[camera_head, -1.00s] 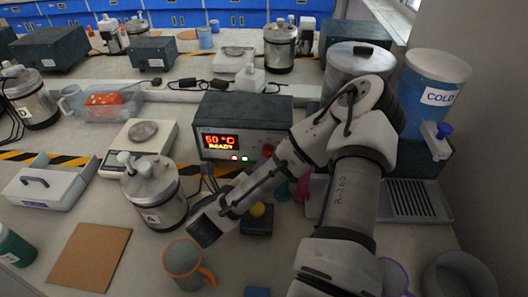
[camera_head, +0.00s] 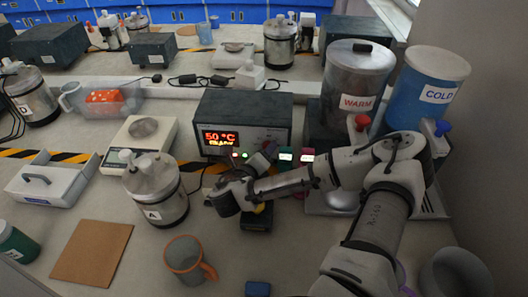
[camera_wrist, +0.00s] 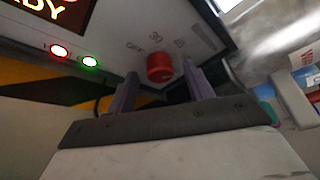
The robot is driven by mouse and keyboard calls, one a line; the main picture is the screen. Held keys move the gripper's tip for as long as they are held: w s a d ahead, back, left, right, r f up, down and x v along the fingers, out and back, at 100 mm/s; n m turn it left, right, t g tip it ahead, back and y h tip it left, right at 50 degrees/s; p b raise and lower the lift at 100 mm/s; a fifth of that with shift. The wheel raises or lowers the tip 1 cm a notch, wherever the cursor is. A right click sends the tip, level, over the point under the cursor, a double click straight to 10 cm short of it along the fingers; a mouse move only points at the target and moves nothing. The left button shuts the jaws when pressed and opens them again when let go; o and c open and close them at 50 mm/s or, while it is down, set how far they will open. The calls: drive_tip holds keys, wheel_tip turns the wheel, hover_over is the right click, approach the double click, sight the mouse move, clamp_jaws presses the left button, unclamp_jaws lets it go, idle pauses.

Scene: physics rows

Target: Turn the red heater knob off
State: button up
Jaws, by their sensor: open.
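The heater (camera_head: 243,108) is a dark box with a light front panel and a lit display that appears to read 50 °C READY. Its red knob (camera_wrist: 160,67) shows in the wrist view under the printed marks OFF, 30 and what looks like 50. I cannot tell which mark it points to. My gripper (camera_head: 268,150) is open at the right part of the panel and hides the knob in the head view. In the wrist view, the two fingers flank the knob, one on each side. I cannot tell whether they touch it.
A steel flask marked A (camera_head: 155,192) stands left of my arm. A grey mug (camera_head: 184,258) with an orange rim is in front. Warm (camera_head: 355,78) and cold (camera_head: 427,82) dispensers stand to the right. A small dark block (camera_head: 256,218) lies below my wrist.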

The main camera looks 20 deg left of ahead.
drive_tip(key=c, duration=1)
drive_tip(key=shift+a+f+n+t+h+b, duration=0.15)
drive_tip(key=shift+n+t+b, duration=0.3)
drive_tip(key=shift+n, duration=0.65)
drive_tip(key=shift+d+f+n+t+h+b, duration=0.1)
drive_tip(key=shift+n+t+h+b, duration=0.25)
drive_tip(key=shift+n, duration=0.75)
drive_tip(key=shift+a+f+n+t+h+b, duration=0.1)
drive_tip(key=shift+n+t+b, duration=0.45)
drive_tip(key=shift+n, duration=0.55)
